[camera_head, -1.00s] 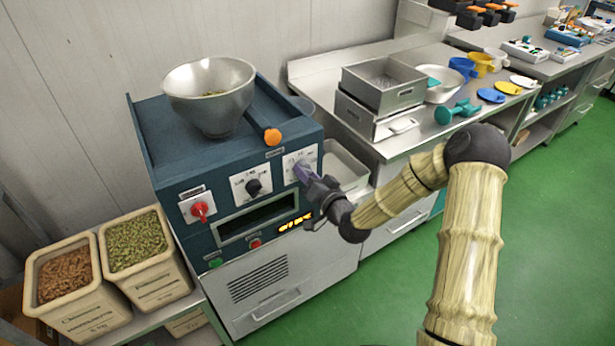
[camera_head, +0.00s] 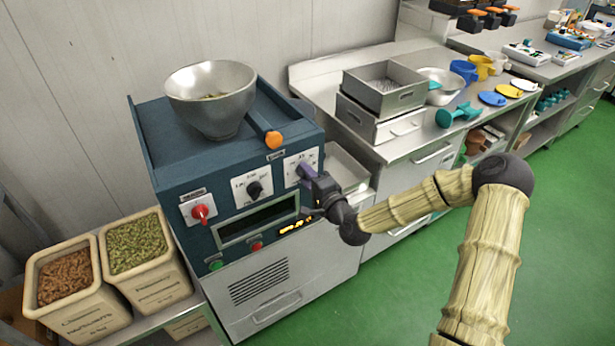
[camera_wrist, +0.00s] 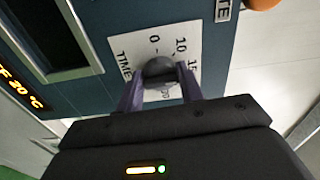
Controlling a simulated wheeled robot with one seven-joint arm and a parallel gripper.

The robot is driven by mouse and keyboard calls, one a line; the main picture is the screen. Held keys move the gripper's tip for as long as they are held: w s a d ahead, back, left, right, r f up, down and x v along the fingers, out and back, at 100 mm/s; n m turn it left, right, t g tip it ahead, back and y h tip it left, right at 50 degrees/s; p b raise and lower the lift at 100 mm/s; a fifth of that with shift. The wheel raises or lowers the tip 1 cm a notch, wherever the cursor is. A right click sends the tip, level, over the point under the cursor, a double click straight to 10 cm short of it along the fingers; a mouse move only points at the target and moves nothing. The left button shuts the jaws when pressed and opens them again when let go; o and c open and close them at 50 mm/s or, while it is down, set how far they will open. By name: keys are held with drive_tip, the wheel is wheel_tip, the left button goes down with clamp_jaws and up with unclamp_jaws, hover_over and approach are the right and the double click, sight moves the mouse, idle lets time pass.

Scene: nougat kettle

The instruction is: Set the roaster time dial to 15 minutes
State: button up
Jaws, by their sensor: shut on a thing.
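The time dial, a dark round knob (camera_wrist: 159,68), sits on a white plate (camera_wrist: 128,43) marked TIME with 0, 10 and 15 readable. The plate also shows in the head view (camera_head: 313,157), at the right of the blue roaster's front (camera_head: 180,245). My gripper (camera_wrist: 160,90) is shut on the knob, one purple finger on either side. In the head view my gripper (camera_head: 306,172) covers most of the knob. The knob's pointer is hidden, so I cannot tell its setting.
A second black dial (camera_head: 254,189) and a red switch (camera_head: 201,211) sit left of the time dial. A dark window (camera_head: 257,220) and a lit display (camera_head: 296,227) are below. An orange-tipped handle (camera_head: 273,139) juts out above. A counter with steel boxes (camera_head: 385,85) stands to the right.

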drive_tip(key=shift+m, duration=0.3)
drive_tip(key=o, duration=1)
drive_tip(key=p+v, duration=0.7)
drive_tip(key=v, duration=1)
drive_tip(key=shift+d, duration=0.25)
drive_tip(key=shift+s, duration=0.1)
